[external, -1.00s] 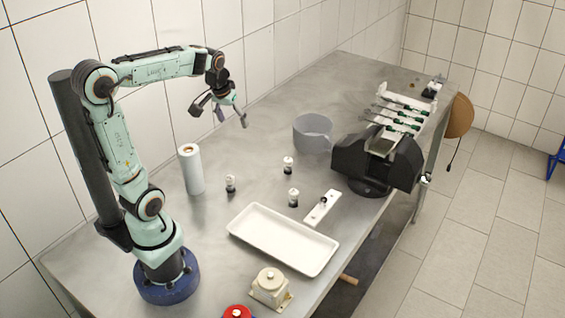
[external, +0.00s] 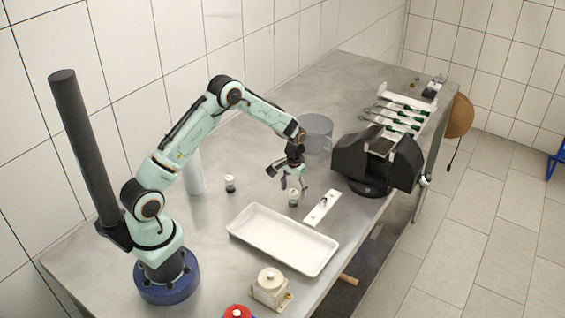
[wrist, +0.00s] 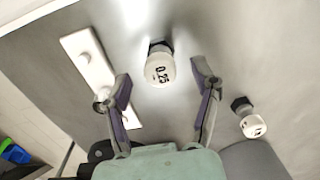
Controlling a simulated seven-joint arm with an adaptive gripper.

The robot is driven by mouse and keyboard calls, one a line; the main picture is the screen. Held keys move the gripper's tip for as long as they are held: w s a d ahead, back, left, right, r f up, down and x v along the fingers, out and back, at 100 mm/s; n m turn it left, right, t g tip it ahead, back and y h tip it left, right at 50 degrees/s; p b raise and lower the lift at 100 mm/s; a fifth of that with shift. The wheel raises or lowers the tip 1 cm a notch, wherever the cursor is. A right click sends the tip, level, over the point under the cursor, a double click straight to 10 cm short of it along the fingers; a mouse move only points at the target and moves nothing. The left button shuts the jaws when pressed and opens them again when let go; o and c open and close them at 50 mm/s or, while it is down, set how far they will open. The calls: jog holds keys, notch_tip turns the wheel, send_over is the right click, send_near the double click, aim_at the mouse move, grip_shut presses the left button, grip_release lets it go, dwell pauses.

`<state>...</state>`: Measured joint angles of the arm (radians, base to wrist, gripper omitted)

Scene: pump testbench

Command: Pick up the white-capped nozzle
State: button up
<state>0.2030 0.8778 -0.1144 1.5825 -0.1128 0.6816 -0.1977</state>
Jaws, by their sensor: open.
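Several small nozzles with white caps and dark bases stand upright on the metal table. One nozzle (external: 293,198) is just in front of my gripper (external: 289,181) in the external view. In the wrist view this nozzle (wrist: 159,68) has "0.25" on its cap and lies ahead of the gap between the fingertips of my gripper (wrist: 164,83), apart from both fingers. A second nozzle (wrist: 251,122) is right of the right finger; my gripper hides it in the external view. Another nozzle (external: 230,184) stands farther left. My gripper is open and empty, pointing down.
A white plate with knobs (external: 321,208) lies close to the right of the nearest nozzle. A white tray (external: 262,262) is in front. A grey jug (external: 316,134) stands behind my gripper, and a black vise (external: 375,160) stands to the right. A white roll (external: 194,175) is partly hidden.

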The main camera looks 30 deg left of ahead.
jog(key=shift+f, duration=0.9)
grip_shut()
jog(key=shift+r, duration=0.1)
